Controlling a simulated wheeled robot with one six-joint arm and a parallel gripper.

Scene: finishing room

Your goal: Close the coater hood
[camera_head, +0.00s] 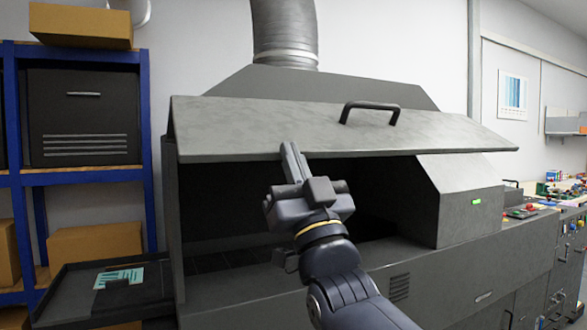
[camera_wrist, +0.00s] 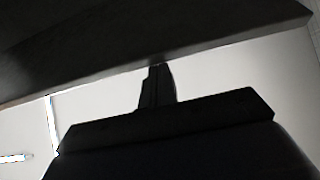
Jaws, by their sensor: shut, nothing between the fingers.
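The coater hood (camera_head: 240,127) is a grey lid with a black bar handle (camera_head: 370,110) on its upper face. It stands raised, leaving a dark opening into the coater (camera_head: 440,275) below. My gripper (camera_head: 291,150) is shut and empty, with its fingertips at the hood's lower front edge, left of the handle. In the wrist view the shut fingers (camera_wrist: 158,70) reach up to the dark hood panel (camera_wrist: 150,35). I cannot tell whether they touch it. My arm hides part of the opening.
A blue-framed shelf (camera_head: 85,177) with boxes and a black case stands at the left. A dark tray (camera_head: 70,297) holding a teal-and-white card sticks out at the lower left. A grey housing with a green light (camera_head: 470,200) is right of the opening. A cluttered bench lies far right.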

